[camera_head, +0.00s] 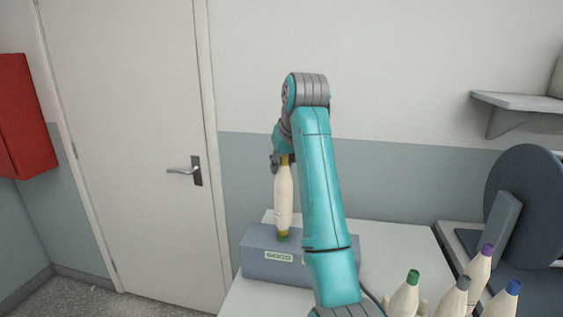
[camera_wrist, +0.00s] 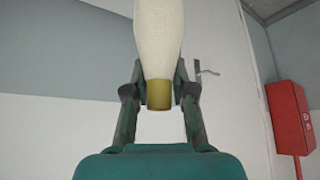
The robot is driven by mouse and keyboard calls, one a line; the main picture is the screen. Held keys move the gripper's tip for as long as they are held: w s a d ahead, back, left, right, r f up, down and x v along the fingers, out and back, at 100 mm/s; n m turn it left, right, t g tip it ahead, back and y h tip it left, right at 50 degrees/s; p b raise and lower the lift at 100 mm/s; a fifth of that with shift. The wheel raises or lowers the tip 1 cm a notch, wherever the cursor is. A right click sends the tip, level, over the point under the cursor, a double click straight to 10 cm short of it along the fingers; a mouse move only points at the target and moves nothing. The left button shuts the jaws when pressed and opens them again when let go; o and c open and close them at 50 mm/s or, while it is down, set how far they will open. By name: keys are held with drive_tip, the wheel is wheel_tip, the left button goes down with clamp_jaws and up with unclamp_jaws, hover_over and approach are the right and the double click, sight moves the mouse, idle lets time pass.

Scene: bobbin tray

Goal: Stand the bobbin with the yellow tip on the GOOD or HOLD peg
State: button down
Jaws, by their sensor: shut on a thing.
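A cream bobbin (camera_head: 284,203) with a yellow-gold tip (camera_head: 284,160) hangs nearly upright below my gripper (camera_head: 280,160) in the head view. In the wrist view the fingers are shut on the bobbin (camera_wrist: 160,35) near its gold tip (camera_wrist: 160,95). The bobbin's lower end is just above or at the top of a grey-blue block (camera_head: 253,262), over the GOOD label (camera_head: 278,255). A green part (camera_head: 282,238) shows at that lower end. I cannot tell whether the bobbin rests on the peg. My arm hides the block's middle, and no HOLD label is readable.
Several bobbins with green (camera_head: 412,278), grey (camera_head: 463,284), purple (camera_head: 487,250) and blue (camera_head: 513,287) tips stand at the lower right. The white table (camera_head: 395,245) is clear behind the block. A dark round disc (camera_head: 520,195) stands at the right.

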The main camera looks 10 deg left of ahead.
drive_tip(key=shift+f, duration=0.15)
drive_tip(key=c, duration=0.9)
unclamp_jaws()
wheel_tip(320, 180, up, 10)
